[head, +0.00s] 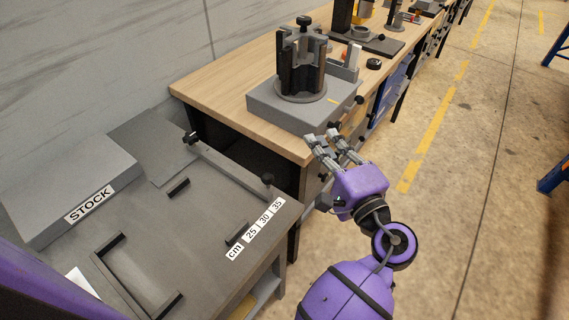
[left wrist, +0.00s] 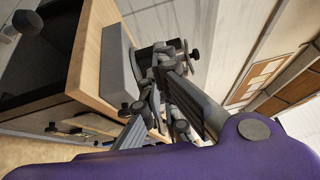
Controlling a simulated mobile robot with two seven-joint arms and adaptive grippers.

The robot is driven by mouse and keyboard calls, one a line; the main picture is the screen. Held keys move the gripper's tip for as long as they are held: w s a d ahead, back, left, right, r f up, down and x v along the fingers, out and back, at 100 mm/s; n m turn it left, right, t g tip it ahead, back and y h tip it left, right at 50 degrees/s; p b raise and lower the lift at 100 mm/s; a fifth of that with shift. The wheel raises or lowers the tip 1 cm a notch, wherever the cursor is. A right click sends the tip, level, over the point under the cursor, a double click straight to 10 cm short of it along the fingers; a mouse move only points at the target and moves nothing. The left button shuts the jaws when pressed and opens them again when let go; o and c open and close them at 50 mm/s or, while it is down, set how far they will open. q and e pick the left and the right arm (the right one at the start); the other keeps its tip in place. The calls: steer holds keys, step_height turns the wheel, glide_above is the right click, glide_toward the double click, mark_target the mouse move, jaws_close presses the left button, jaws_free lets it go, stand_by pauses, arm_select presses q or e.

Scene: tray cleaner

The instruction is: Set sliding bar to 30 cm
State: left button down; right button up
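The sliding bar (head: 228,165) is a grey bar with a black knob at each end. It lies across the far part of the dark grey tray cleaner top (head: 150,225) in the head view. Its right end is near the 35 end of the white scale strip (head: 256,229), marked cm, 25, 30, 35. My left gripper (head: 322,137) is to the right of the bar, apart from it, with its fingers spread and nothing between them. Its fingers also show in the left wrist view (left wrist: 160,100). My right gripper is not in view.
A wooden bench (head: 225,85) stands behind, carrying a grey block (head: 280,110) with a dark clamp-like fixture (head: 301,65). A STOCK-labelled grey block (head: 75,195) is at left. Black brackets (head: 120,285) stand on the tray cleaner top. Open floor (head: 450,200) lies at right.

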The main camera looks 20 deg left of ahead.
arm_select(q)
steer(key=s+d+f+m+g+b, duration=0.1)
steer(key=s+f+b, duration=0.1)
steer(key=f, duration=0.6)
steer(key=s+d+f+b, duration=0.1)
steer(key=s+f+b, duration=0.15)
steer(key=f, duration=0.45)
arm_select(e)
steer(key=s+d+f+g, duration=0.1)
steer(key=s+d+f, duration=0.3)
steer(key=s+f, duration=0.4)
arm_select(q)
steer(key=w+a+h+p, duration=0.1)
steer(key=w+a+p, duration=0.2)
steer(key=a, duration=0.6)
steer(key=shift+w+f, duration=0.4)
steer(key=shift+w, duration=0.75)
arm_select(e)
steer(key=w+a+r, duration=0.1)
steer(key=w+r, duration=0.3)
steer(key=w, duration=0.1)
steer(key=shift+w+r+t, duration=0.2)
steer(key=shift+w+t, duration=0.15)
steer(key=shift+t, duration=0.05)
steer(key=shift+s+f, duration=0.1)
arm_select(q)
steer(key=shift+a, duration=0.15)
